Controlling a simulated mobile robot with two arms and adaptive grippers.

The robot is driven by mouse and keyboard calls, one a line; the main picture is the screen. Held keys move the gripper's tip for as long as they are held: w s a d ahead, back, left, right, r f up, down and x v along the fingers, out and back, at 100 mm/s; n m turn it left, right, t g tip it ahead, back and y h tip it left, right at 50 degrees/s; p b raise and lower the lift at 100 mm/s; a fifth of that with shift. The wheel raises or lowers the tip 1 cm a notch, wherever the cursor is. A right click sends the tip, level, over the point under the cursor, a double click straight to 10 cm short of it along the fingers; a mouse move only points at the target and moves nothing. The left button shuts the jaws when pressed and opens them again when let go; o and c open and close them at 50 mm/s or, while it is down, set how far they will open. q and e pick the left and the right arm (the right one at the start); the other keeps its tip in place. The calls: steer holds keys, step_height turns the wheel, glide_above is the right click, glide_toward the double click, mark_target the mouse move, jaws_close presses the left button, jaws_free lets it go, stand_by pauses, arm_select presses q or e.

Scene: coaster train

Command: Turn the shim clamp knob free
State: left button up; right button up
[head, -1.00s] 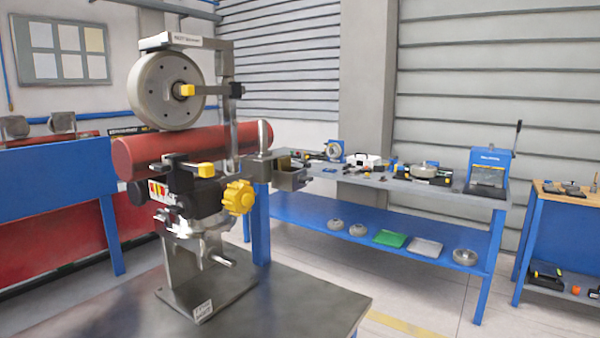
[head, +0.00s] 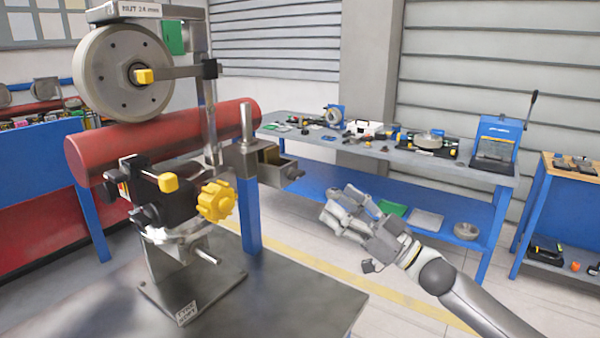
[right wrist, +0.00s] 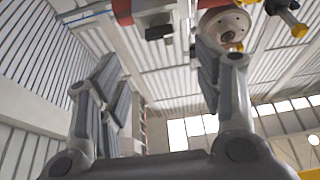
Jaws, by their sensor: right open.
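The yellow lobed knob (head: 216,201) faces me on the right side of the black and metal clamp assembly (head: 160,200), which stands on a bench. My left gripper is not in view.
A grey wheel (head: 124,75) with a yellow-tipped lever hangs above a red horizontal cylinder (head: 160,138) behind the clamp. A metal post with a box (head: 262,160) stands right of the knob. A tool-covered workbench (head: 380,152) is behind.

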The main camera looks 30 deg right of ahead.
mark_target(301, 175)
steer(key=p+x, duration=0.2)
steer(key=x, duration=0.6)
steer(key=shift+r+p, duration=0.2)
steer(key=shift+p, duration=0.15)
steer(key=shift+p+x, duration=0.35)
steer(key=shift+x, duration=0.75)
steer(key=shift+f, duration=0.2)
steer(key=c, duration=1)
